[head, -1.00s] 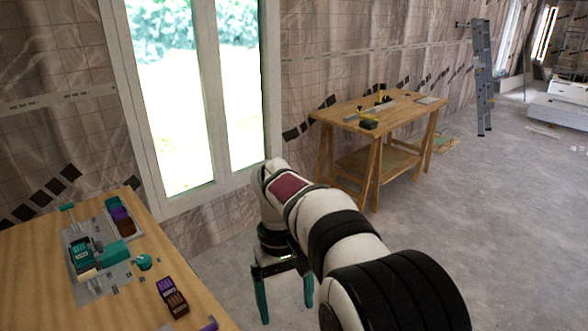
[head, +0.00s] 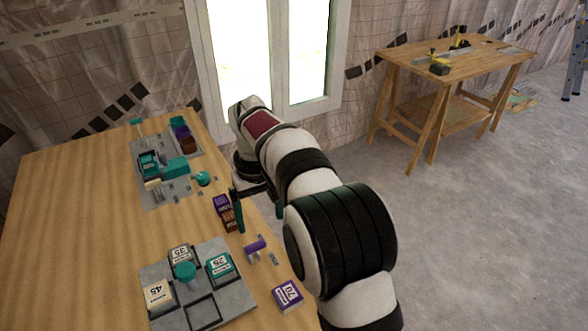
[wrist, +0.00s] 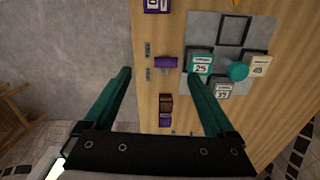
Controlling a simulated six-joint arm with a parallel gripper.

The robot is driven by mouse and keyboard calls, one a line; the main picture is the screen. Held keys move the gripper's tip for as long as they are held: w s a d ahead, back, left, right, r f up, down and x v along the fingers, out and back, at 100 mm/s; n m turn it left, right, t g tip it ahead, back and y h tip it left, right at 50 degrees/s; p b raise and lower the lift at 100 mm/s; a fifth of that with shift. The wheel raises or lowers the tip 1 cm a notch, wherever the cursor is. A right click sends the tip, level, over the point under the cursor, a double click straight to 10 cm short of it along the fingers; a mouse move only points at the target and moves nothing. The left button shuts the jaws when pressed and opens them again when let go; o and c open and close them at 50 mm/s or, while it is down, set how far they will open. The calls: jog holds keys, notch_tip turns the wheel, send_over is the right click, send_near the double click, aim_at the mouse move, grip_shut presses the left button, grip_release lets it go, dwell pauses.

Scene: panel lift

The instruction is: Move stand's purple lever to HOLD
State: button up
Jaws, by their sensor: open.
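The purple lever (head: 255,245) is on the wooden table near its right edge, with small grey label plates (head: 268,258) beside it. Their lettering is too small to read. In the wrist view the purple lever (wrist: 166,62) lies just beyond the fingertips, with grey plates (wrist: 148,73) to its left. My gripper (head: 258,207) is open and empty, with its teal fingers pointing down by the table's right edge, behind the lever in the head view. In the wrist view the open fingers of my gripper (wrist: 146,73) frame the plates and the table edge.
A grey tray (head: 205,312) with numbered blocks and a teal knob stands in front of the lever. A purple block (head: 288,294) marked 70 is at the front right. Brown and purple blocks (head: 226,214) stand behind the lever. A grey teal-fitted fixture (head: 165,170) is farther back.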

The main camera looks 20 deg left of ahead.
aim_at(253, 249)
jog(key=shift+w+a+f+n, duration=0.2)
jog(key=shift+a+f+n, duration=0.2)
jog(key=shift+a+f, duration=0.85)
notch_tip(253, 249, down, 15)
jog(key=shift+r, duration=0.1)
grip_shut()
